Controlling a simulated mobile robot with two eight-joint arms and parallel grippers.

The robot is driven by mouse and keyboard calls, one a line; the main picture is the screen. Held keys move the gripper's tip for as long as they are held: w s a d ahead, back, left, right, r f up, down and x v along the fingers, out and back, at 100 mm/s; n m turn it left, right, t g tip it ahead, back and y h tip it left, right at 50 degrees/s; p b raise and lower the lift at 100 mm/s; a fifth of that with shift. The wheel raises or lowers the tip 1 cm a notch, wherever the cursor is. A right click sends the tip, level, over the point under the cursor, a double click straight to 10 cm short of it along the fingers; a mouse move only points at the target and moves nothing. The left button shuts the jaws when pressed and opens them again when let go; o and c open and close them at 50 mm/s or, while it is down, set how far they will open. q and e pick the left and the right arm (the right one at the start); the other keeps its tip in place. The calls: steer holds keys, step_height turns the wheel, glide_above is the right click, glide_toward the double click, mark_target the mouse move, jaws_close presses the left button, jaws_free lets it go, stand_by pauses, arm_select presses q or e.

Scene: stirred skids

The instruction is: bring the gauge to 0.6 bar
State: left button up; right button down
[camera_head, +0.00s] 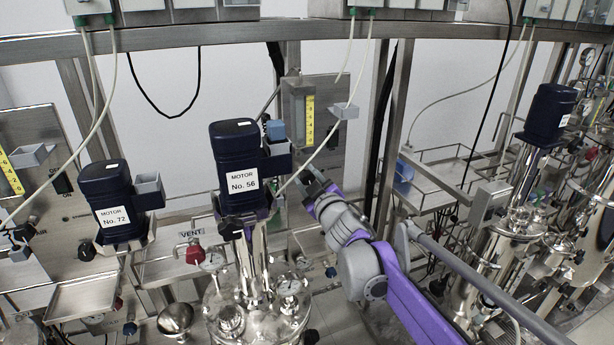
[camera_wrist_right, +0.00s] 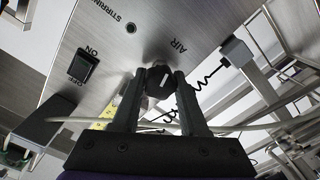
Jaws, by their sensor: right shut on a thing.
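My right gripper (camera_head: 315,187) reaches in from the lower right to the steel panel behind Motor No. 56. In the right wrist view its two fingers (camera_wrist_right: 160,78) are shut on a black knob (camera_wrist_right: 159,88) with a white mark, below the word AIR on the panel (camera_wrist_right: 135,50). The knob is hidden in the head view. Small round gauges show on the vessel lid, one of them the gauge (camera_head: 290,285) at its right; its reading is too small to tell. Which gauge the task means, I cannot tell. My left gripper is not in view.
Motor No. 56 (camera_head: 238,165) stands just left of my right gripper. A yellow flow scale (camera_head: 308,120) is above it. A pale cable (camera_head: 330,140) hangs across in front of the panel. The steel rail (camera_head: 240,32) runs along the top. A black ON/OFF switch (camera_wrist_right: 82,66) is beside the knob.

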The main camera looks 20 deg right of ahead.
steer(key=shift+n, duration=1.1)
steer(key=shift+p, duration=0.3)
steer(key=shift+c, duration=2.2)
jaws_free()
steer(key=s+b, duration=0.1)
steer(key=s, duration=1)
steer(key=shift+a, duration=0.35)
steer(key=shift+w, duration=0.1)
